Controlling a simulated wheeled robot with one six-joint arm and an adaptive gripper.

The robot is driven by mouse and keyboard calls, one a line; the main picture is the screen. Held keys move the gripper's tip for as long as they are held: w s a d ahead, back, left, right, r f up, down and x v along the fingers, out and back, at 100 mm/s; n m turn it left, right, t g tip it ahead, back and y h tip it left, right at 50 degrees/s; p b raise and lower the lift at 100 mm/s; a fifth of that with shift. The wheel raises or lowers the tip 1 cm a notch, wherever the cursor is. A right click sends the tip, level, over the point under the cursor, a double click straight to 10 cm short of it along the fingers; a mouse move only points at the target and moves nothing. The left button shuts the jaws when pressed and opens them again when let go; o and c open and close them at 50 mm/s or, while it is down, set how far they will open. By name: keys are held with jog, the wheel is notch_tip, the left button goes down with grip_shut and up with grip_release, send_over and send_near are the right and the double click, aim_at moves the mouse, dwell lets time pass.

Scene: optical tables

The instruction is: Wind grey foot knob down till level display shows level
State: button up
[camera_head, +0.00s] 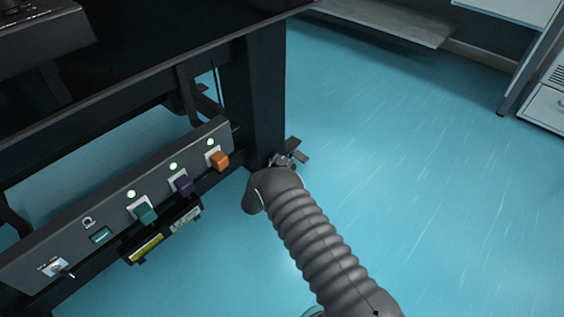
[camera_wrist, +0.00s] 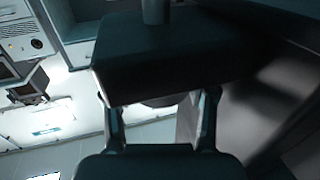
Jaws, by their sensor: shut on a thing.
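My gripper (camera_head: 285,158) is low beside the black table leg (camera_head: 263,95), partly hidden behind my grey arm. In the wrist view my two fingers (camera_wrist: 158,108) stand either side of a dark rounded part just under a dark block (camera_wrist: 165,60); the gripper is shut on what I take to be the grey foot knob. The knob does not show clearly in the head view. A small teal display (camera_head: 101,235) sits on the grey control panel (camera_head: 60,240); a dark unit (camera_head: 160,232) with yellow and pale green windows hangs below. I cannot read a level on either.
The panel bears teal (camera_head: 145,212), purple (camera_head: 183,185) and orange (camera_head: 219,160) knobs, each near a green light, and a toggle switch (camera_head: 58,268). The black table top overhangs the leg. Blue floor (camera_head: 440,190) is free to the right; a white cabinet (camera_head: 547,105) stands far right.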

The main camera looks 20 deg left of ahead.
jog(key=shift+w+r, duration=0.1)
dwell(0.3)
jog(key=o, duration=1.2)
jog(key=shift+y, duration=0.3)
jog(key=shift+n+y, duration=2.1)
jog(key=shift+y, duration=0.9)
jog(key=shift+n+g+y, duration=0.85)
jog(key=shift+n+y, duration=0.3)
jog(key=shift+y, duration=0.45)
jog(key=shift+n+g+y, duration=0.85)
jog(key=shift+n+y, duration=0.3)
jog(key=shift+y, duration=0.45)
jog(key=p+v, duration=0.2)
jog(key=v, duration=1.2)
jog(key=w+d+r+m+h, duration=0.1)
jog(key=w+d+r+h, duration=0.2)
jog(key=w+r, duration=0.7)
jog(key=d+r+h, duration=0.1)
jog(key=d+r, duration=0.2)
jog(key=r, duration=0.2)
jog(key=d+r+m+g+h, duration=0.1)
jog(key=d+r, duration=0.2)
jog(key=r, duration=0.1)
jog(key=d+r+g+b, duration=0.1)
jog(key=d+r, duration=0.2)
jog(key=r, duration=0.2)
jog(key=shift+s+r+m+h, duration=0.3)
jog(key=shift+s+r+h, duration=0.05)
jog(key=shift+s+h, duration=0.05)
